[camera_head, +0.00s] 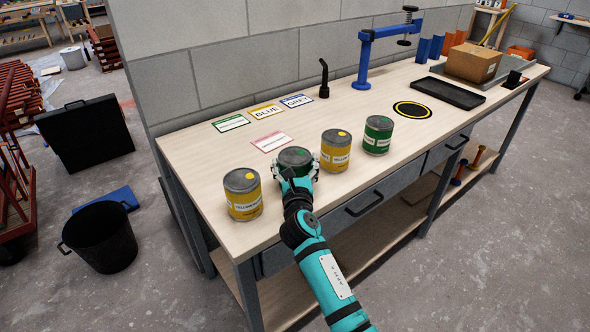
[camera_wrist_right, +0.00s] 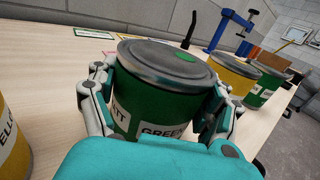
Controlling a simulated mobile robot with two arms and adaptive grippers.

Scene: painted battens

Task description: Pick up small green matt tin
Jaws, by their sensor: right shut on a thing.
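The green tin (camera_head: 294,155) has a grey lid with a green dot and stands upright at the front of the workbench. In the right wrist view the same tin (camera_wrist_right: 165,88) fills the middle, with "TT" and "GREEN" readable on its label. My right gripper (camera_head: 296,163) is shut on it, with a finger on each side. I cannot tell whether its base touches the bench. Another green tin (camera_head: 378,135) stands farther right, apart from the gripper. My left gripper is not in view.
Yellow tins stand on both sides, one left (camera_head: 242,194) and one right (camera_head: 336,150). Label cards, including a pink-edged one (camera_head: 271,141), lie behind. A black disc with a yellow ring (camera_head: 412,109), a black tray (camera_head: 448,93) and a blue clamp stand (camera_head: 365,60) are farther right.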

